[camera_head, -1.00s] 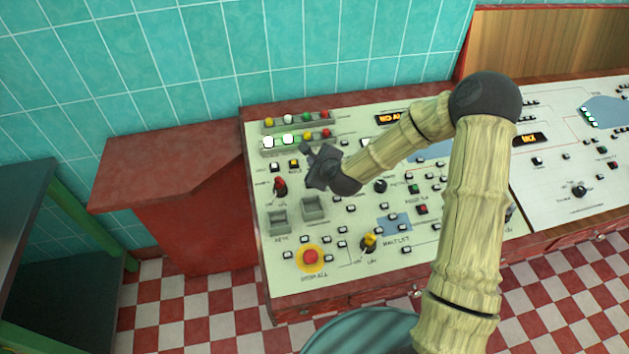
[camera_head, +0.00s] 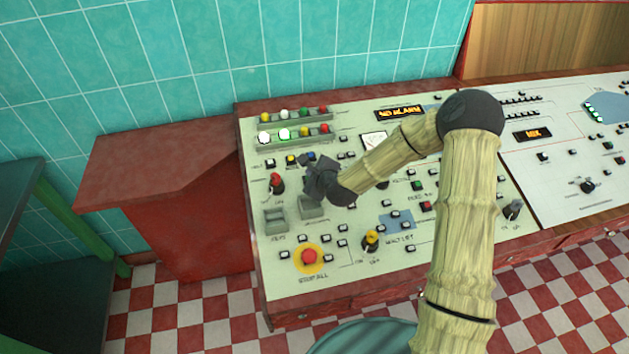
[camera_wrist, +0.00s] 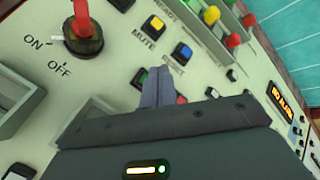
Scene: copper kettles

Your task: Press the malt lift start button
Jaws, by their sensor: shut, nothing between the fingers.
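My gripper (camera_head: 314,162) is shut and empty over the left part of the cream control panel (camera_head: 335,275). In the wrist view its closed fingers (camera_wrist: 157,75) appear just below a blue button (camera_wrist: 182,52), labelled RESET, and a yellow button (camera_wrist: 152,25), labelled MUTE. Whether they touch the panel I cannot tell. A label that seems to read MALT LIFT (camera_head: 400,239) is lower right of the gripper, by a blue patch (camera_head: 397,219) with small buttons. I cannot tell which is the start button; part of the panel is hidden by my arm.
A yellow-handled switch (camera_head: 371,238) and a red stop button (camera_head: 309,256) on a yellow disc are near the panel's front. A red-handled switch (camera_head: 277,181) and grey recessed trays (camera_head: 275,220) lie at left. A dark red counter (camera_head: 150,165) adjoins the panel.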

